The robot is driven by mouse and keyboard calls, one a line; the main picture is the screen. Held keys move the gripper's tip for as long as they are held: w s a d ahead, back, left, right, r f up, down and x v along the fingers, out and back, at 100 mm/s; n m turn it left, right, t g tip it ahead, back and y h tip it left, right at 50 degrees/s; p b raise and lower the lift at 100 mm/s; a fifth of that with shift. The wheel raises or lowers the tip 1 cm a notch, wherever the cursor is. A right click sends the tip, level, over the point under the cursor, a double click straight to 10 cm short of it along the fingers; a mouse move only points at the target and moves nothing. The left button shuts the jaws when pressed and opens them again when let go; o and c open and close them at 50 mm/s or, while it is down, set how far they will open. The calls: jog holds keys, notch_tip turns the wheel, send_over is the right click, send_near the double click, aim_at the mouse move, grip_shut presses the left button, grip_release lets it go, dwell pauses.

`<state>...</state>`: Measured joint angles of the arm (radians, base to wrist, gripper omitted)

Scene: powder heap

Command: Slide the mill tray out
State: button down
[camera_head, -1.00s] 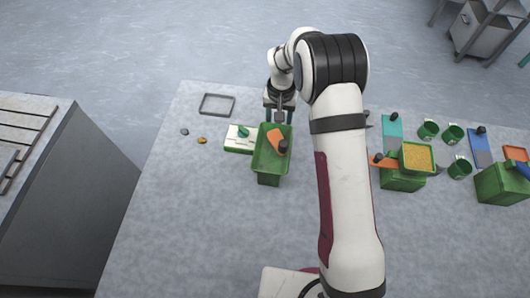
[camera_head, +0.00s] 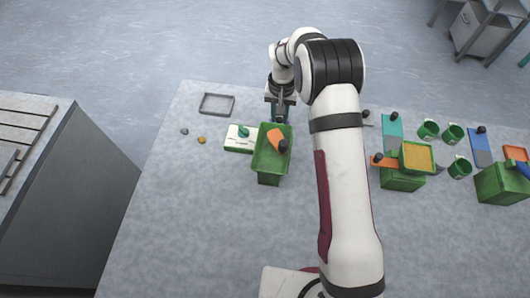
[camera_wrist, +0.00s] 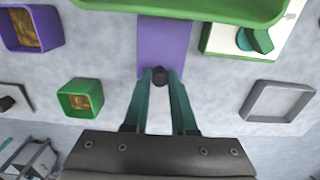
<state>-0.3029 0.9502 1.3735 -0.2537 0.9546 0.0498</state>
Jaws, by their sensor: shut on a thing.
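The green mill (camera_head: 270,160) stands on the table left of my arm, with a orange slide and dark knob on its top. In the wrist view its green rim (camera_wrist: 190,8) crosses the top. The purple mill tray (camera_wrist: 163,42) sticks out from under that rim on the side facing my gripper. My gripper (camera_wrist: 161,74) is shut on the dark knob (camera_wrist: 160,76) at the tray's outer end. In the head view my gripper (camera_head: 280,112) is just behind the mill. How far the tray reaches inside the mill is hidden.
A white board with a teal piece (camera_head: 240,139) stands close to the mill's left. A grey frame (camera_head: 217,104) lies beyond it, with two small stones (camera_head: 201,140) nearby. In the wrist view a green box (camera_wrist: 80,98) and purple box (camera_wrist: 30,30) lie left.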

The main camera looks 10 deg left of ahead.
jog(key=shift+w, duration=4.1)
jog(key=c, duration=0.8)
grip_release()
notch_tip(320, 180, up, 8)
jog(key=shift+f, duration=0.2)
jog(key=s+d+r+m, duration=0.2)
jog(key=s+d+r, duration=0.3)
jog(key=s+r, duration=0.5)
jog(key=s+d+r+m+y, duration=0.1)
jog(key=s+d+r, duration=0.3)
jog(key=s+r, duration=0.5)
jog(key=s+d+f+m, duration=0.1)
jog(key=s+f, duration=0.2)
jog(key=s, duration=0.8)
jog(key=s+d+f+m, duration=0.1)
jog(key=s+f, duration=0.2)
jog(key=s, duration=0.8)
jog(key=shift+s+f+m+y, duration=0.15)
jog(key=shift+s+m+y, duration=0.15)
jog(key=shift+s+y, duration=0.1)
